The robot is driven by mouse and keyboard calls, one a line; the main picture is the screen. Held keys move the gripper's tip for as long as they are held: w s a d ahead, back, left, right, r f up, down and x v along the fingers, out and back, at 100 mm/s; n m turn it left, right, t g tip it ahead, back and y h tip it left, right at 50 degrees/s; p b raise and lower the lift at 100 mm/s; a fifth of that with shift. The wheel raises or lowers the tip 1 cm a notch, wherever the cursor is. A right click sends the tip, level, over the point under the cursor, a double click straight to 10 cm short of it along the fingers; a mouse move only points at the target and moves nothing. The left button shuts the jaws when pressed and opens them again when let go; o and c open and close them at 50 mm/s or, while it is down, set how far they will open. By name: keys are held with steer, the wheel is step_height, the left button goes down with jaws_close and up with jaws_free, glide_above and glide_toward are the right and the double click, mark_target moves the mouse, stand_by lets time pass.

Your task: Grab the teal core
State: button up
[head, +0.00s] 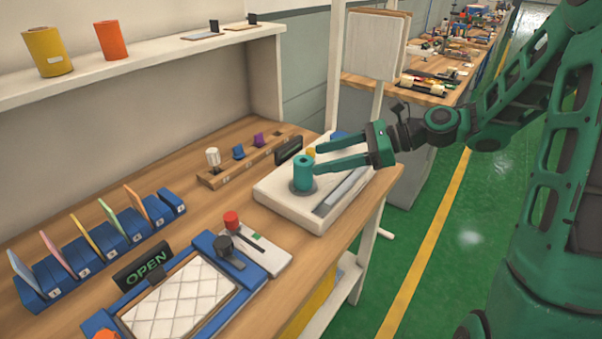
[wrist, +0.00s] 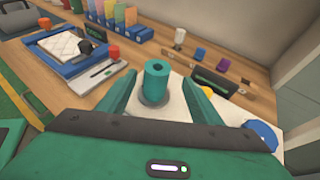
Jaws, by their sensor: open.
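The teal core (head: 303,174) is a hollow teal cylinder standing upright on a round grey base on a white board (head: 272,196). It also shows in the wrist view (wrist: 156,82), between and just beyond my fingers. My gripper (head: 318,158) is open, with green fingers reaching in from the right at about the core's height. In the wrist view my gripper (wrist: 158,98) has one finger on each side of the core, with gaps visible. In the head view the core hides part of the near fingertip area, so I cannot tell exactly how far the fingers reach around it.
A yellow piece (head: 311,152) stands behind the core. A wooden rack (head: 240,167) with small pegs lies to the left. A blue tray (head: 120,310) with a quilted white pad, an OPEN sign (head: 143,266) and a red knob (head: 232,219) are nearer. A shelf (head: 150,62) runs above.

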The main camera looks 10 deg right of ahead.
mark_target(303, 163)
steer(key=shift+s+x, duration=0.15)
steer(key=shift+x, duration=1.4)
steer(key=shift+s+x, duration=0.1)
steer(key=shift+x, duration=1.45)
steer(key=shift+r, duration=0.1)
steer(key=c, duration=1.2)
